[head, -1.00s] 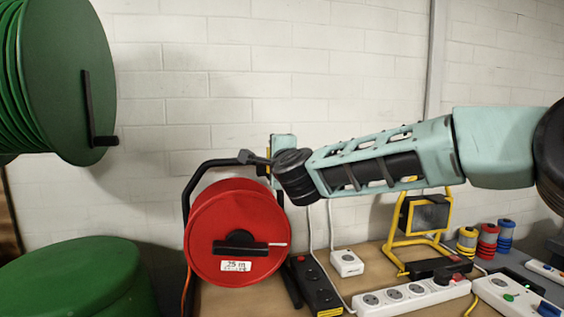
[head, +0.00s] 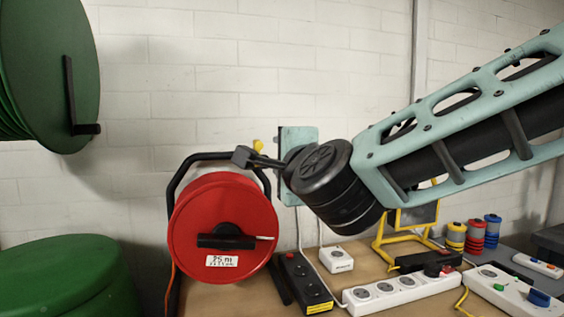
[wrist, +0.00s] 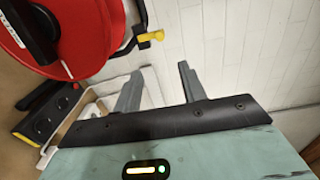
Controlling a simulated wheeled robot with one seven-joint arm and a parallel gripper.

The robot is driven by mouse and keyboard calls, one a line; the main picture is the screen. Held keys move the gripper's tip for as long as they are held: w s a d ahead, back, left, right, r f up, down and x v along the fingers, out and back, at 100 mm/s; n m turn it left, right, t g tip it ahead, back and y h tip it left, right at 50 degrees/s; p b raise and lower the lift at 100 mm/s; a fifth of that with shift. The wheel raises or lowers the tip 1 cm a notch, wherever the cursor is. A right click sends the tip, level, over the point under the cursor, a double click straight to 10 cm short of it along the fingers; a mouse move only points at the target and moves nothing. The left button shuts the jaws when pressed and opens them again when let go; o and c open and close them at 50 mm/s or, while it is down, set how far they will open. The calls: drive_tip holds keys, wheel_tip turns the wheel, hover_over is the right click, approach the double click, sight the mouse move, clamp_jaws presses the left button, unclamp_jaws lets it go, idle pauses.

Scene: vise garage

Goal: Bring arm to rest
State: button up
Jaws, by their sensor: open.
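My gripper (wrist: 158,88) shows in the wrist view with its two grey fingers apart and nothing between them. In the head view my gripper (head: 243,157) is partly hidden behind my dark wrist joint; a dark finger sticks out to the left, in front of the wall and near the top of the red cable reel's frame. The red cable reel (head: 205,205) stands on the bench, and it also shows at the upper left of the wrist view (wrist: 85,40). I cannot tell the exact gap between my gripper and the reel frame.
A wooden bench (head: 225,298) holds a black power strip (head: 303,280), a white socket box (head: 336,259), white power strips (head: 400,291), a yellow work lamp (head: 385,248) and coloured spools (head: 474,236). The white wall (head: 250,80) is behind.

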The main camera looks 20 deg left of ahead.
drive_tip(key=shift+s, duration=0.1)
drive_tip(key=s+d+f+n+g+h+p, duration=0.1)
drive_tip(key=s+d+f+n+g+p, duration=0.1)
drive_tip(key=s+d+f+n+g, duration=0.4)
drive_tip(key=s+d+f+n+g+p, duration=0.2)
drive_tip(key=s+f+n+g, duration=0.2)
drive_tip(key=s+f+n, duration=0.35)
drive_tip(key=s+d+f+n+g+h+p, duration=0.1)
drive_tip(key=s+d+f+n+g+h, duration=0.1)
drive_tip(key=s+d, duration=0.4)
drive_tip(key=s+d+f+n+g+h+p, duration=0.1)
drive_tip(key=s+d+f+n+g+h, duration=0.2)
drive_tip(key=s+d, duration=0.4)
drive_tip(key=d+f+n+h, duration=0.1)
drive_tip(key=d+f+h, duration=0.1)
drive_tip(key=d, duration=0.5)
drive_tip(key=shift+s+d+h, duration=0.2)
drive_tip(key=shift+s+h, duration=0.05)
drive_tip(key=shift+h, duration=0.05)
